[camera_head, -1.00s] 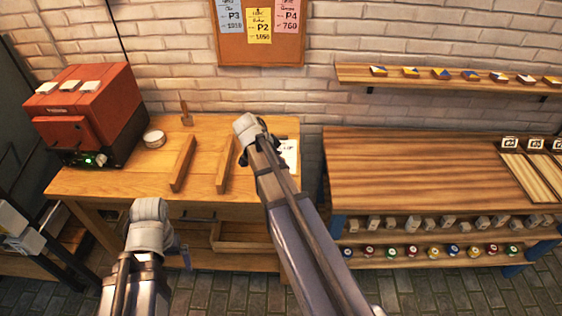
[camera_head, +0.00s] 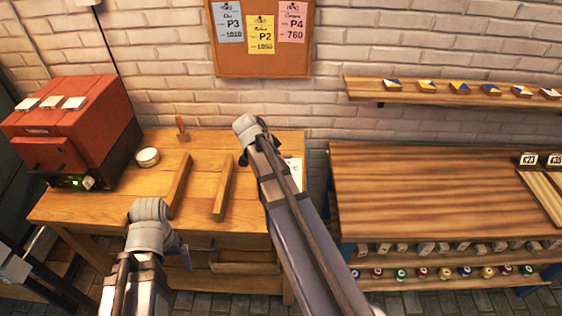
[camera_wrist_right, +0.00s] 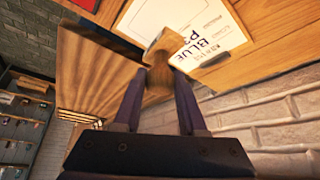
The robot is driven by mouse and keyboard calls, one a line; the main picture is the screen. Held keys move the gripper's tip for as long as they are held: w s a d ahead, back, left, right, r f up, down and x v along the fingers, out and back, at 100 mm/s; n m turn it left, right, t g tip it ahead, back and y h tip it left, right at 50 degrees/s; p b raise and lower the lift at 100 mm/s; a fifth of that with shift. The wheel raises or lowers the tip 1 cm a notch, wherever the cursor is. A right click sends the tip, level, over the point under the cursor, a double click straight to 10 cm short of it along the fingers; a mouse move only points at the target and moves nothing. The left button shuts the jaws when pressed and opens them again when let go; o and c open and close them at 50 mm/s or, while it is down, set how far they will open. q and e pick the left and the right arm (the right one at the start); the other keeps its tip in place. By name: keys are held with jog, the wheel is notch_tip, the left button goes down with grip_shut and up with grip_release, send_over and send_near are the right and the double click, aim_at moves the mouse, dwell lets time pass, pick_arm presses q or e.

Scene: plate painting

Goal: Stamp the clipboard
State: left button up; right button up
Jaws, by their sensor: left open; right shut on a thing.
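In the right wrist view my right gripper (camera_wrist_right: 160,92) is shut on the wooden handle of a stamp (camera_wrist_right: 158,72). The clipboard (camera_wrist_right: 236,68) shows beside and beyond the stamp, with a white sheet reading "BLUE P3". Whether the stamp touches the sheet is not clear. In the head view a sliver of the white sheet (camera_head: 296,168) shows at the workbench's right end, mostly hidden behind my right arm. My right gripper (camera_head: 244,158) is there too, its fingers mostly hidden. My left gripper (camera_head: 182,253) is open, low in front of the bench.
The workbench (camera_head: 110,205) carries a red oven-like machine (camera_head: 62,125), a round tin (camera_head: 147,157), a small upright wooden tool (camera_head: 181,128) and two wooden rails (camera_head: 222,190). A striped wooden counter (camera_head: 430,185) stands to the right, across a gap.

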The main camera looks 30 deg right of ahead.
jog(key=shift+w+f+b, duration=0.1)
jog(key=shift+f+b, duration=0.45)
jog(key=shift+f, duration=0.2)
notch_tip(320, 180, down, 4)
jog(key=b, duration=0.4)
jog(key=shift+f, duration=0.2)
jog(key=shift+f+b, duration=0.55)
jog(key=shift+b, duration=0.2)
dwell(1.1)
notch_tip(320, 180, up, 7)
jog(key=p, duration=0.7)
jog(key=shift+r, duration=0.1)
jog(key=shift+w, duration=0.1)
dwell(0.7)
